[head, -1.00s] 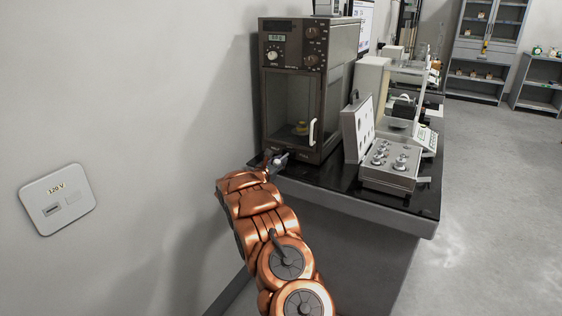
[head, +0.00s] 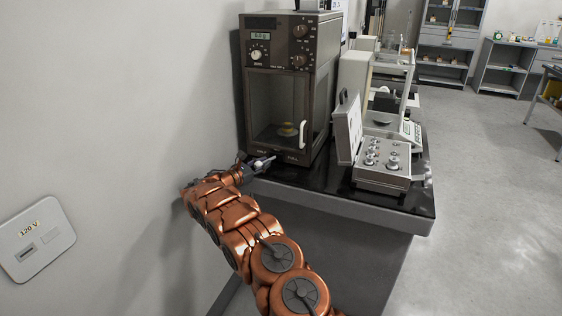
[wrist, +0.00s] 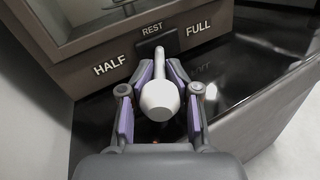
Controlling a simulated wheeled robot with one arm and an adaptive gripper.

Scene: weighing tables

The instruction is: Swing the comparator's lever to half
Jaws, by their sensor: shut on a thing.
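The comparator (head: 290,85) is a dark brown cabinet with a glass front, knobs and a small display, standing at the table's left end. Its lever (wrist: 159,98) is a pale rod with a round knob, coming out of the front below the glass. In the wrist view the lever's root is under REST, with HALF to its left and FULL to its right. The lever stands about at REST. My gripper (head: 260,164) is at the cabinet's lower front; in the wrist view its fingers (wrist: 162,76) are shut on the lever, one on each side. A yellowish object (head: 287,130) sits behind the glass.
An open case of metal weights (head: 383,158) stands on the black tabletop to the right, with a white balance (head: 408,128) behind it. The wall is close on the left, with a 120 V plate (head: 38,238). Open floor lies to the right.

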